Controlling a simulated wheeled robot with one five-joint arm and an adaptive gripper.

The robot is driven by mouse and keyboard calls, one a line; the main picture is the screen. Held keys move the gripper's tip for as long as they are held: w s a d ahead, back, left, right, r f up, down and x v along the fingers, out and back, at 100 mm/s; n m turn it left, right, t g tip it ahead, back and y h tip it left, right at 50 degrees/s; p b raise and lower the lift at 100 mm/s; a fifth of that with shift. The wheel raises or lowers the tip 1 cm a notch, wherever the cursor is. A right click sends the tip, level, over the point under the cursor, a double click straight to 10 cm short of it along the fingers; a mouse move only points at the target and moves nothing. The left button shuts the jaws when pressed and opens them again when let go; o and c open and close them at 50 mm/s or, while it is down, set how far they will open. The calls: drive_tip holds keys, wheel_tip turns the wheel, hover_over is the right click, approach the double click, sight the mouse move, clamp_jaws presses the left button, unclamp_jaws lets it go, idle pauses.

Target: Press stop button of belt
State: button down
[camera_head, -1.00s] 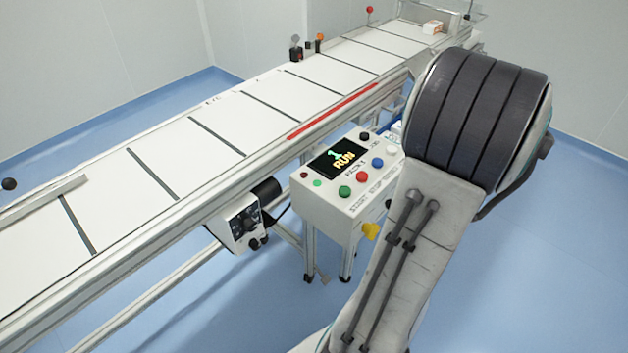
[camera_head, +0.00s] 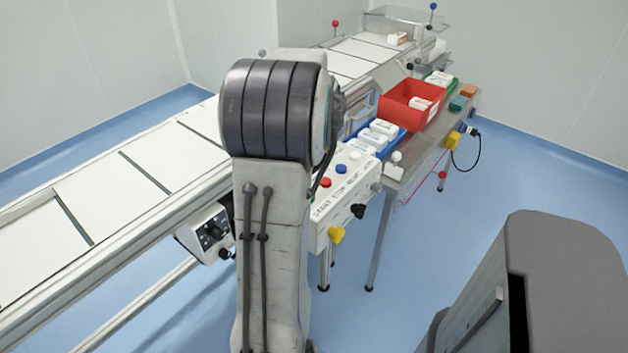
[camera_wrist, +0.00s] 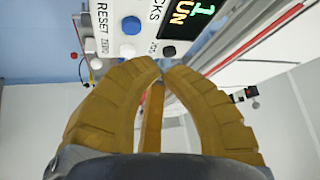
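The white control box (camera_head: 345,205) stands beside the belt conveyor (camera_head: 135,180). Its red button (camera_head: 326,183), with the STOP label in front, shows just right of my arm. A blue button (camera_head: 341,168) and a white one (camera_head: 355,155) follow to the right. In the wrist view the display (camera_wrist: 188,16) reads "1" and "RUN", near the blue button (camera_wrist: 131,25) and a black button (camera_wrist: 168,51). The red button is not visible there. My gripper (camera_wrist: 161,67) has its yellow-brown fingertips together, empty, and appears close to the black button.
Right of the box, a table holds a blue tray (camera_head: 366,143) with white items, a red bin (camera_head: 398,116), and green and orange items. A yellow knob (camera_head: 336,235) and a black knob (camera_head: 358,211) stick out from the box front. Blue floor is open at the right.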

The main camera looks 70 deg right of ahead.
sight(326, 182)
drive_tip(key=shift+d+r, duration=0.25)
drive_tip(key=shift+d, duration=0.1)
drive_tip(key=shift+f, duration=0.15)
drive_tip(key=shift+f+b, duration=0.5)
drive_tip(key=shift+f, duration=0.85)
wheel_tip(326, 182, down, 5)
drive_tip(key=b, duration=0.3)
drive_tip(key=shift+b, duration=0.3)
drive_tip(key=shift+f+b, duration=0.45)
drive_tip(key=shift+b, duration=0.25)
drive_tip(key=shift+f, duration=0.15)
drive_tip(key=shift+f+b, duration=0.3)
drive_tip(key=shift+b, duration=0.2)
